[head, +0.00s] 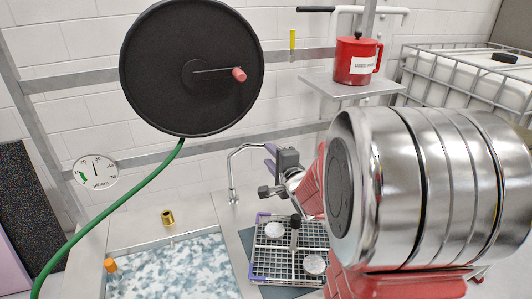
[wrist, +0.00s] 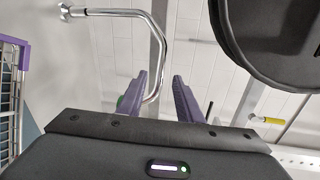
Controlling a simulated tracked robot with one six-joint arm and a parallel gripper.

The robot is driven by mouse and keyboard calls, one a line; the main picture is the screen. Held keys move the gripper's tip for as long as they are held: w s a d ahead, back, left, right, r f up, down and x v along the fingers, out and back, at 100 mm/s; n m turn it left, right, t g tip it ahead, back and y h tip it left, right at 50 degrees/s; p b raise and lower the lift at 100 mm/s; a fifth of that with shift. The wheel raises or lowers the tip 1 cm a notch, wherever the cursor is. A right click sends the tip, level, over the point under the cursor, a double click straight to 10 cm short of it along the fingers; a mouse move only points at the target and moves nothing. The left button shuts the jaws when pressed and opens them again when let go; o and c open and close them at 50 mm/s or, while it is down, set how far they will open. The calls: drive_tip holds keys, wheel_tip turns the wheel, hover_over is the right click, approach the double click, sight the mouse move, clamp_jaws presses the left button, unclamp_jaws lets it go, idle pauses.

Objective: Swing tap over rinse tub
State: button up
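The chrome tap (head: 232,172) stands on the counter between the watery basin and a dish rack, its spout arching right toward my gripper. In the wrist view the tap (wrist: 154,22) curves in from the upper left, and its spout end comes down between my purple fingers, nearer the left one. My gripper (wrist: 159,82) is open, with a gap between the fingers; whether either touches the spout cannot be told. In the head view my gripper (head: 270,160) is partly hidden by my wrist. A basin of bluish, foamy water (head: 180,268), possibly the rinse tub, lies left of the tap.
A purple-edged wire rack (head: 260,262) with round pieces sits below my gripper. A black hose reel (head: 165,80) with a green hose (head: 110,205) hangs at left. A brass fitting (head: 168,217) and an orange-capped item (head: 110,265) are at the basin's rim. A red can (head: 352,68) stands on a shelf.

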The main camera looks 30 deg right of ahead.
drive_tip(key=v, duration=0.4)
drive_tip(key=shift+s, duration=0.3)
